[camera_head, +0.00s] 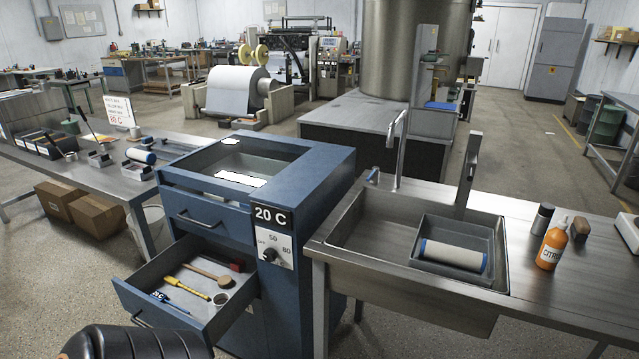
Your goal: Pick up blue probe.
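The blue probe (176,305) lies in the open drawer (128,291) of the blue cabinet, near the drawer's front left. It looks like a thin blue stick with a small pale display-like end (158,295) showing dark marks too small to read surely. A yellow-handled tool (187,289) lies just behind it, apart from it. Neither of my grippers is in view.
The drawer also holds a wooden-handled tool (208,273), a red block (237,266) and a small round cup (220,299). The blue cabinet (300,165) has a dial panel marked 20 C. A steel sink (350,240) stands to the right.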

